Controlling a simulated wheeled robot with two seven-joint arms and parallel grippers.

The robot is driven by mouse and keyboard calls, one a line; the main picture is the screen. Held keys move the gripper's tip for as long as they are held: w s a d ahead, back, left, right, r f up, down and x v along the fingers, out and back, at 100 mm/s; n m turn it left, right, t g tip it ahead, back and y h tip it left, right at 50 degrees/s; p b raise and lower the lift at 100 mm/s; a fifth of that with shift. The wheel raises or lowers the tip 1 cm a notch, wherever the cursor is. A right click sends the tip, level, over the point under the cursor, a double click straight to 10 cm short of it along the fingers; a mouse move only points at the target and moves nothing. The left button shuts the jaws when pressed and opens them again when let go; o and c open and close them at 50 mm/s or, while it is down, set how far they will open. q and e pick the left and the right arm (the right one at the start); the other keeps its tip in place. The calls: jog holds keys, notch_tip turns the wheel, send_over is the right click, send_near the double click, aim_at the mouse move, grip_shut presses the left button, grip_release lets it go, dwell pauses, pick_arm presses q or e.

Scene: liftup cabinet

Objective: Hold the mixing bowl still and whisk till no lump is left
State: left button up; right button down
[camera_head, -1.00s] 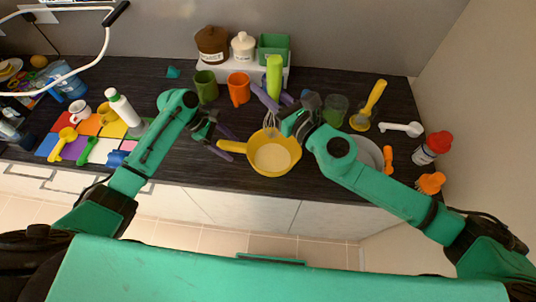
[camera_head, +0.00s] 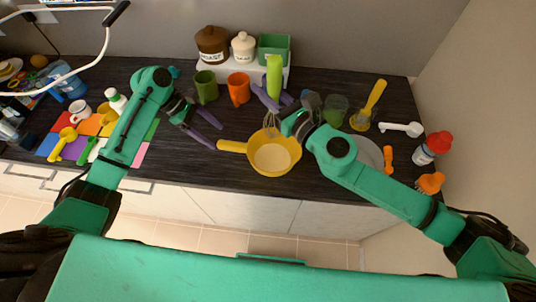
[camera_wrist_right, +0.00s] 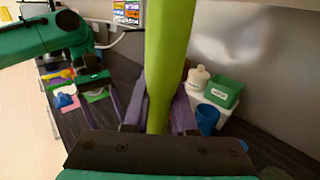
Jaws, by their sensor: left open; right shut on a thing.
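The yellow mixing bowl (camera_head: 284,154) sits on the dark counter, its handle (camera_head: 232,146) pointing left. It holds pale contents (camera_head: 272,157). My right gripper (camera_head: 271,95) is shut on the upright green handle of the whisk (camera_head: 274,72); the handle also shows between the fingers in the right wrist view (camera_wrist_right: 168,60). The whisk's wire head (camera_head: 270,124) is at the bowl's far rim; I cannot tell how deep it reaches. My left gripper (camera_head: 217,138) is open and empty, just left of the bowl handle and apparently apart from it.
Behind stand a green cup (camera_head: 205,88), an orange mug (camera_head: 239,92) and a white shelf (camera_head: 224,72) with canisters. A plate (camera_head: 371,153), a green glass (camera_head: 335,108) and a red-capped bottle (camera_head: 432,149) are at right. Colored mats with utensils lie at left.

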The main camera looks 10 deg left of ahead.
pick_arm(q)
jog(key=v, duration=1.2)
